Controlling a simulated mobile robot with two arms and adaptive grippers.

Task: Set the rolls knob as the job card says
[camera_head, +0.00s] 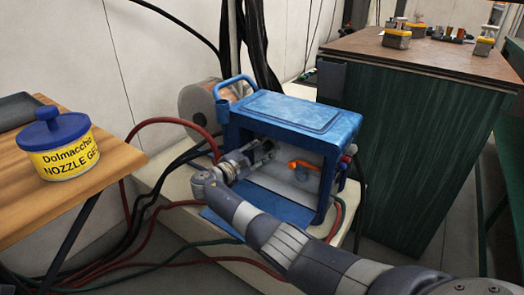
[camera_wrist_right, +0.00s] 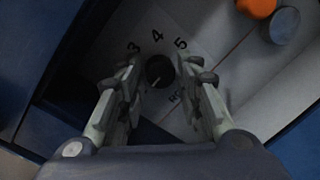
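The blue welding machine (camera_head: 300,108) stands open at the side facing me. My right gripper (camera_head: 262,152) reaches into this opening. In the right wrist view a dark round knob (camera_wrist_right: 160,70) sits on a pale panel (camera_wrist_right: 112,42) between the fingers of my right gripper (camera_wrist_right: 162,75). The fingers stand apart on both sides of the knob, with a narrow gap showing. The numbers 3, 4 and 5 are printed above it. A label below right is partly hidden by a finger. The knob's pointer is too dark to read. My left gripper is out of view. No job card shows.
An orange lever (camera_head: 304,165) is inside the machine, right of my gripper. A yellow tub with a blue lid (camera_head: 58,150) stands on a wooden table (camera_head: 112,160) at left. A green workbench (camera_head: 425,150) stands at right. Hoses (camera_head: 150,215) cross the floor.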

